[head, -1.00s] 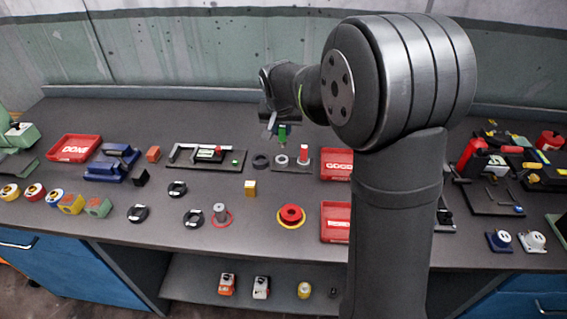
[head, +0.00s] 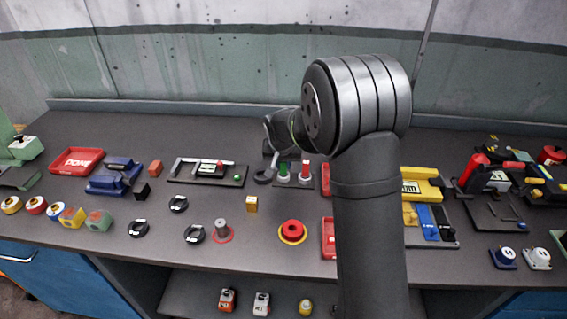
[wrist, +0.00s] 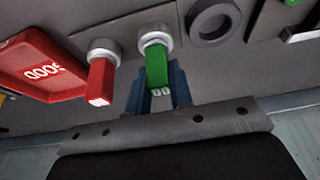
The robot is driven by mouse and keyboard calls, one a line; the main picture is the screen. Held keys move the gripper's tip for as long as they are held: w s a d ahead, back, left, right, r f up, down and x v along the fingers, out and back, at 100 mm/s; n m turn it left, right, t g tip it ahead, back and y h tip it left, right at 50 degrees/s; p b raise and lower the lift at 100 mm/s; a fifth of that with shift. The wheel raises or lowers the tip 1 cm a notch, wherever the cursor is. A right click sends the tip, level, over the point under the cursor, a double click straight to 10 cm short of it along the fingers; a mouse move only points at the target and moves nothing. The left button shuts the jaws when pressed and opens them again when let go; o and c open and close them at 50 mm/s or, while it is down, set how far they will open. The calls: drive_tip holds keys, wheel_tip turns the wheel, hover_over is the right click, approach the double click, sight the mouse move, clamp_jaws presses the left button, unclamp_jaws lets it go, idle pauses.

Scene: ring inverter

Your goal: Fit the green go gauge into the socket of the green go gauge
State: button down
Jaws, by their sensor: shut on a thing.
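The green go gauge (wrist: 157,68) is a green block held upright between the blue-grey fingers of my gripper (wrist: 161,82) in the wrist view. Its far end meets the pale ring-shaped socket (wrist: 147,31) and appears to be inside it; how deep it sits is hidden. In the head view the green gauge (head: 284,168) stands over its pale socket (head: 283,179), with my gripper behind and to the left, partly hidden by my arm.
A red gauge (wrist: 101,78) stands in a similar pale socket close beside the green one. A dark ring (wrist: 213,20) lies on the other side. A red tray (wrist: 38,65) is beyond the red gauge. A dark plate with a grey bracket (head: 205,172) lies to the left in the head view.

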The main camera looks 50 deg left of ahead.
drive_tip(key=c, duration=1.3)
unclamp_jaws()
drive_tip(key=shift+f, duration=0.1)
drive_tip(key=v, duration=1.2)
drive_tip(key=x, duration=1.2)
wheel_tip(320, 180, up, 2)
drive_tip(key=shift+r, duration=0.45)
